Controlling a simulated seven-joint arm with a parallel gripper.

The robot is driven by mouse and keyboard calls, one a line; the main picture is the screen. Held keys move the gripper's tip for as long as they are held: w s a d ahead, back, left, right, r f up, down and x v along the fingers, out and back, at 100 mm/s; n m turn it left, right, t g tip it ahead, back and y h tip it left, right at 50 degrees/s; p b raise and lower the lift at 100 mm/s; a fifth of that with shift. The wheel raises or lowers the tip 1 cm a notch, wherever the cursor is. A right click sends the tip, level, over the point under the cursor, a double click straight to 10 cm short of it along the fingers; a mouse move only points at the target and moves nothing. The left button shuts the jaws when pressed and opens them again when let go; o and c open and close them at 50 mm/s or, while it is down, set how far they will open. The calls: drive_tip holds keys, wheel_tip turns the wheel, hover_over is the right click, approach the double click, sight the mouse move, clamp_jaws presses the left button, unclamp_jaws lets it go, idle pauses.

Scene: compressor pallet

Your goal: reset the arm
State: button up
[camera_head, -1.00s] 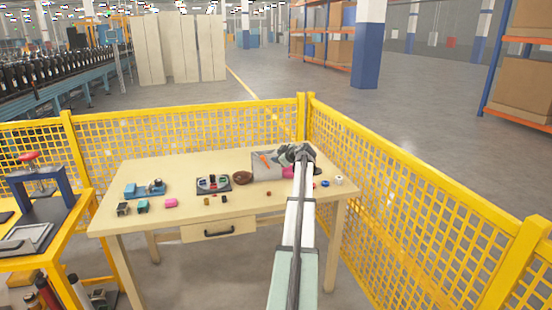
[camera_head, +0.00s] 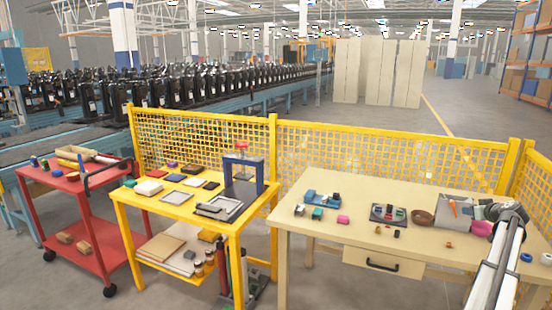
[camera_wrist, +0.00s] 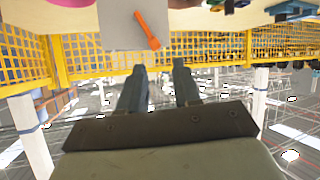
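My gripper (camera_wrist: 160,72) shows in the wrist view with its two dark fingers apart and nothing between them. In the head view my arm comes in from the lower right, and its dark end (camera_head: 508,212) is over the right part of the beige table (camera_head: 345,190). A grey mat (camera_head: 455,222) with an orange tool (camera_head: 453,207) on it lies beside my arm's end. The mat (camera_wrist: 118,28) and the orange tool (camera_wrist: 147,32) also show beyond the fingertips in the wrist view. The arm's end hides part of the table there.
On the table are a dark tray of small parts (camera_head: 388,214), a brown bowl (camera_head: 423,217), a pink bowl (camera_head: 482,228) and blue fixtures (camera_head: 322,199). A yellow bench (camera_head: 155,207) and a red cart (camera_head: 75,185) stand left. Yellow mesh fencing (camera_head: 400,155) runs behind.

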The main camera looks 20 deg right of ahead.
drive_tip(key=s+a+f+m+g+y, duration=0.2)
drive_tip(key=s+a+f+m+g, duration=0.5)
drive_tip(key=a+f, duration=0.75)
drive_tip(key=s+a+f+g+y, duration=0.2)
drive_tip(key=a+f+g+y, duration=0.2)
drive_tip(key=a+f, duration=2.2)
drive_tip(key=s+a+f+n+g+y, duration=0.1)
drive_tip(key=s+a+f+n+g, duration=0.3)
drive_tip(key=a, duration=0.8)
drive_tip(key=s+a+f+n+t, duration=0.15)
drive_tip(key=a+f, duration=0.45)
drive_tip(key=a, duration=0.6)
drive_tip(key=s+a+f+n+g, duration=0.2)
drive_tip(key=s+a, duration=0.4)
drive_tip(key=a, duration=0.4)
drive_tip(key=s+a+f+n+g+h, duration=0.1)
drive_tip(key=s+a+f+n+g, duration=0.1)
drive_tip(key=s+a, duration=0.4)
drive_tip(key=shift+s+a+f+n+g, duration=0.35)
drive_tip(key=shift+a+f+n, duration=0.65)
drive_tip(key=shift+a, duration=1.15)
drive_tip(key=shift+o, duration=0.3)
drive_tip(key=shift+f+m, duration=0.25)
